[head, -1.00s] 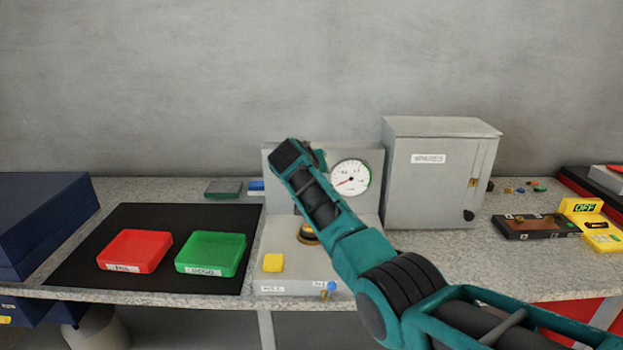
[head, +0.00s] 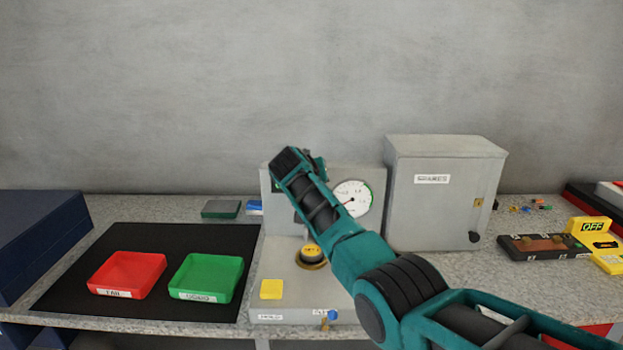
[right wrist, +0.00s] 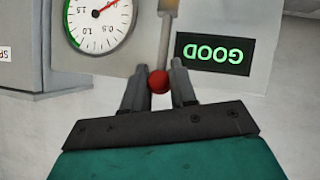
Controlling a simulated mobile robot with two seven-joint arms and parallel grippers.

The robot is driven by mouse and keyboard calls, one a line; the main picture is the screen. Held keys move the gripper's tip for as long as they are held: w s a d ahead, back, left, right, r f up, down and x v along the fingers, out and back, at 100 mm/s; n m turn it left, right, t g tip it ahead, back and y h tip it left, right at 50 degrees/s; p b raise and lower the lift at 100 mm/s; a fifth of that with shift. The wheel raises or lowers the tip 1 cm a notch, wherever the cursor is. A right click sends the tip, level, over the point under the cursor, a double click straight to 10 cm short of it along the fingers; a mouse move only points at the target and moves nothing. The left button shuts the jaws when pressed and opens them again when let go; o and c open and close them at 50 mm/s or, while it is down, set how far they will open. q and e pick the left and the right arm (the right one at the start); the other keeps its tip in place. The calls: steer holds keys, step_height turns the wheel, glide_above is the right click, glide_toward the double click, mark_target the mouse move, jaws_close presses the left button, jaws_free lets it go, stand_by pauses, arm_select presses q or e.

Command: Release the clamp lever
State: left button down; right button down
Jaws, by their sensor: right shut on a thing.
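The clamp lever shows in the right wrist view as a pale metal shaft (right wrist: 165,38) ending in a red ball knob (right wrist: 159,82). My right gripper (right wrist: 159,76) is shut on the red knob, with one finger on each side. In the head view my right arm reaches across the grey test stand (head: 285,285) and hides the lever and the fingertips. The stand's round gauge (head: 352,199) has its needle toward the lower left. A lit display (right wrist: 213,54) reads GOOD. A round part with a yellow top (head: 311,251) sits in the stand. My left gripper is not seen.
A grey spares cabinet (head: 440,200) stands right of the stand. A red tray (head: 128,273) and a green tray (head: 206,277) sit on a black mat (head: 170,237) at the left. A yellow button (head: 271,289) is at the stand's front.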

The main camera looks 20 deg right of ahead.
steer(key=c, duration=1.3)
jaws_free()
steer(key=shift+w+r, duration=0.1)
steer(key=shift+r, duration=0.1)
steer(key=o, duration=0.4)
steer(key=shift+f, duration=0.15)
steer(key=shift+c, duration=0.2)
steer(key=v, duration=1.3)
steer(key=shift+f, duration=0.1)
